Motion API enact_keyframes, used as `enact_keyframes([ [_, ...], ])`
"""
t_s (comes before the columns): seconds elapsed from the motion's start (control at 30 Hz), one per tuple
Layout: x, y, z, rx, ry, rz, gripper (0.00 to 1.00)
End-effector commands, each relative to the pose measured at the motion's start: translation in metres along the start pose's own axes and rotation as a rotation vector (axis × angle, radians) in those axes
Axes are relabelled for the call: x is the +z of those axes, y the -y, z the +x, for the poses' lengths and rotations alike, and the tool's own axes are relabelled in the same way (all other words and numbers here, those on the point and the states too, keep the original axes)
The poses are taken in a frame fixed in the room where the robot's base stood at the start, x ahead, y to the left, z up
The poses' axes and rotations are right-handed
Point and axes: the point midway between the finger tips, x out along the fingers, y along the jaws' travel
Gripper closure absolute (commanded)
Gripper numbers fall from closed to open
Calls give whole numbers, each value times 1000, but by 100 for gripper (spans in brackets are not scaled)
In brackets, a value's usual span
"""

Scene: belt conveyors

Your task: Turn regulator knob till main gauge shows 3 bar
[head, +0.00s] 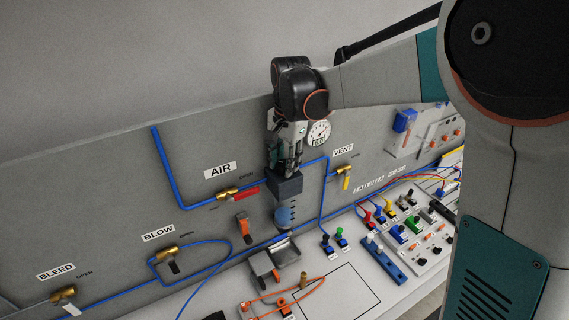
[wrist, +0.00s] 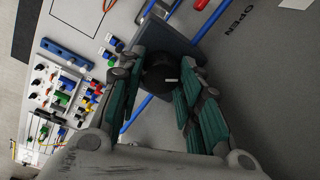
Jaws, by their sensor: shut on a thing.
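The regulator knob (wrist: 158,82) is black and round with a short white mark pointing right in the wrist view; in the head view my gripper hides it. My gripper (wrist: 158,72) has its teal fingers on both sides of the knob and is shut on it. In the head view my gripper (head: 290,165) comes down from above onto the dark grey regulator body (head: 288,187), with a blue bowl (head: 285,217) below. The round white main gauge (head: 319,131) is just right of my gripper; its needle is too small to read surely.
The blue air pipe (head: 166,168) passes the AIR valve (head: 228,193) with its red handle. The VENT valve (head: 344,170) with its yellow handle is at the right. BLOW (head: 175,256) and BLEED (head: 64,294) valves are lower left. Plugs and switches (head: 405,228) crowd the right bench.

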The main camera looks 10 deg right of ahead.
Motion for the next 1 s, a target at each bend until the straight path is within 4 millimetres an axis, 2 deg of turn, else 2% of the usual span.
enact_keyframes([
  [0.23, 0, 0, 0, -1, 5, -70, 91],
  [0.67, 0, 0, -1, -1, 6, -83, 91],
  [0.7, 0, 1, -1, -1, 6, -82, 65],
  [0.73, 0, 1, -1, -1, 6, -82, 58],
  [1.0, 0, 0, 0, -1, 6, -82, 58],
])
